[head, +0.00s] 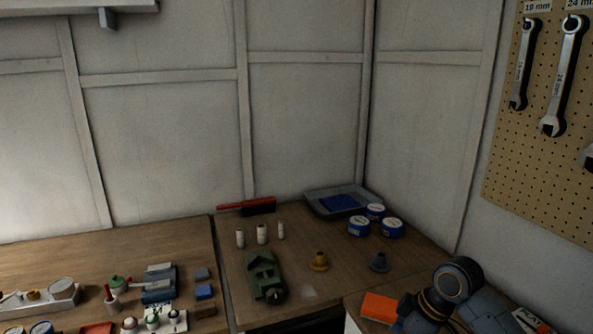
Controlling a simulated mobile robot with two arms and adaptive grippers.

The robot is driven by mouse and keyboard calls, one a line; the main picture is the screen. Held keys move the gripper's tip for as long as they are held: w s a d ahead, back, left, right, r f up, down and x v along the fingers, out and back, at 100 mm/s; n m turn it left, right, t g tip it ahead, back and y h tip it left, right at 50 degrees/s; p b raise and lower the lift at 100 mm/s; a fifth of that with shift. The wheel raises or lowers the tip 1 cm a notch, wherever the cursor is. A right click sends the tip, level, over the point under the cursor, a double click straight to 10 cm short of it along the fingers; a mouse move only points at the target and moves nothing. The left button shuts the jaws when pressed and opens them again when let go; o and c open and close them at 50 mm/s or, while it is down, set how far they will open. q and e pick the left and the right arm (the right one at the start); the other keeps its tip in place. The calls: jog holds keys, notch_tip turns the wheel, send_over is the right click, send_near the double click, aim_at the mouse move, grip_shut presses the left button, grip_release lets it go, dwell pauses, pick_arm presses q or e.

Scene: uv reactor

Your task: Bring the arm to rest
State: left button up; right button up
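Neither of my grippers shows in the head view. A dark, jointed arm part, which looks like a piece of my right arm (452,288), comes in at the bottom right in front of the bench corner. Its gripper end is outside the picture or hidden. My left arm does not show.
The left bench (40,262) is cluttered. Wrenches (566,75) hang right.

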jog(key=s+a+f+m+t, duration=0.1)
jog(key=s+a+f+m, duration=0.35)
jog(key=s+f, duration=0.85)
jog(key=s+d+m+h, duration=0.2)
jog(key=s+m, duration=0.1)
jog(key=s, duration=0.5)
jog(key=s+d+m+h, duration=0.2)
jog(key=s+d+m, duration=0.1)
jog(key=s, duration=0.4)
notch_tip(320, 180, down, 26)
jog(key=s, duration=0.2)
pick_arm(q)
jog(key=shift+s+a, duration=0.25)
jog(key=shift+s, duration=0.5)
pick_arm(e)
jog(key=s+d+f+g, duration=0.1)
jog(key=s+d+f, duration=0.2)
jog(key=s+f, duration=1.3)
jog(key=shift+s+g, duration=0.4)
